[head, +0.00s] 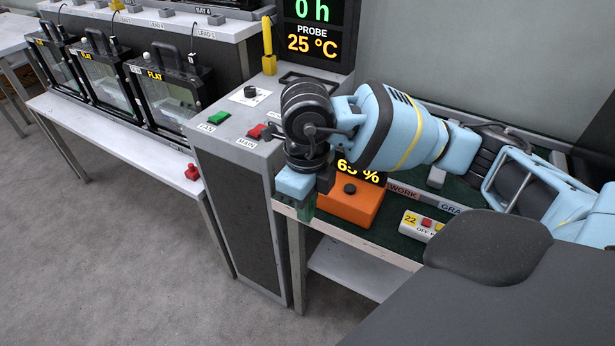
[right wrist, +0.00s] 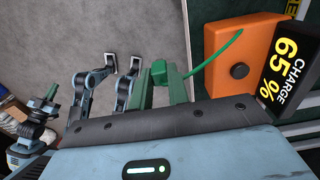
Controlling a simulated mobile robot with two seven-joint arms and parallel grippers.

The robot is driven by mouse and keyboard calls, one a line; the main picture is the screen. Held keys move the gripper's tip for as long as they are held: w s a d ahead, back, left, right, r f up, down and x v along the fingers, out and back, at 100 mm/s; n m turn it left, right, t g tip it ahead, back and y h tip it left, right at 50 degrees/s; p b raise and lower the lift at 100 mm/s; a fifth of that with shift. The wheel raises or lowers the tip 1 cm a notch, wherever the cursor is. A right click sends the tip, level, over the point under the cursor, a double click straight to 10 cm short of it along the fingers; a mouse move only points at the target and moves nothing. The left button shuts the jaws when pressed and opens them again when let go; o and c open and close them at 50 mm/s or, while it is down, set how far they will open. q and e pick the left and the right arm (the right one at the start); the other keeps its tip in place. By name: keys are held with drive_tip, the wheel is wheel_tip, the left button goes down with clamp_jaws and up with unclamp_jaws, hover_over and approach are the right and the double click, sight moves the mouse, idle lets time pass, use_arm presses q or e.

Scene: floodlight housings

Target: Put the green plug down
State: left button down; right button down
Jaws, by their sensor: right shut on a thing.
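My right gripper (head: 304,207) hangs at the near left edge of the dark green bench top, just left of an orange charger box (head: 350,207). In the right wrist view its green fingers (right wrist: 161,86) are shut on the green plug (right wrist: 160,71). A green cord runs from the plug toward the orange box (right wrist: 222,72), which has a black knob and a display reading CHARGE 65 %. In the head view the plug cannot be told apart from the green fingers.
A grey cabinet (head: 237,190) with a green switch (head: 219,118) and a red switch (head: 256,131) stands left of the bench. A white box (head: 416,231) with a red button lies right of the charger. Clear cases (head: 165,95) stand at the left.

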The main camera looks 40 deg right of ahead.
drive_tip(key=w+d, duration=0.2)
drive_tip(key=w, duration=0.1)
drive_tip(key=w+d+f, duration=0.1)
drive_tip(key=w+d, duration=0.2)
drive_tip(key=w, duration=0.1)
drive_tip(key=w+d, duration=0.3)
drive_tip(key=shift+w+d+f, duration=0.1)
drive_tip(key=shift+w+f, duration=0.05)
use_arm(q)
drive_tip(key=shift+s+f, duration=0.1)
drive_tip(key=shift+s, duration=0.15)
use_arm(e)
drive_tip(key=shift+w+d, duration=0.3)
drive_tip(key=shift+w+d, duration=0.15)
drive_tip(key=shift+w, duration=0.05)
drive_tip(key=shift+w+d+f, duration=0.1)
drive_tip(key=shift+d+f, duration=0.05)
drive_tip(key=shift+f, duration=0.2)
use_arm(q)
drive_tip(key=shift+w, duration=0.1)
use_arm(e)
drive_tip(key=shift+f, duration=1.45)
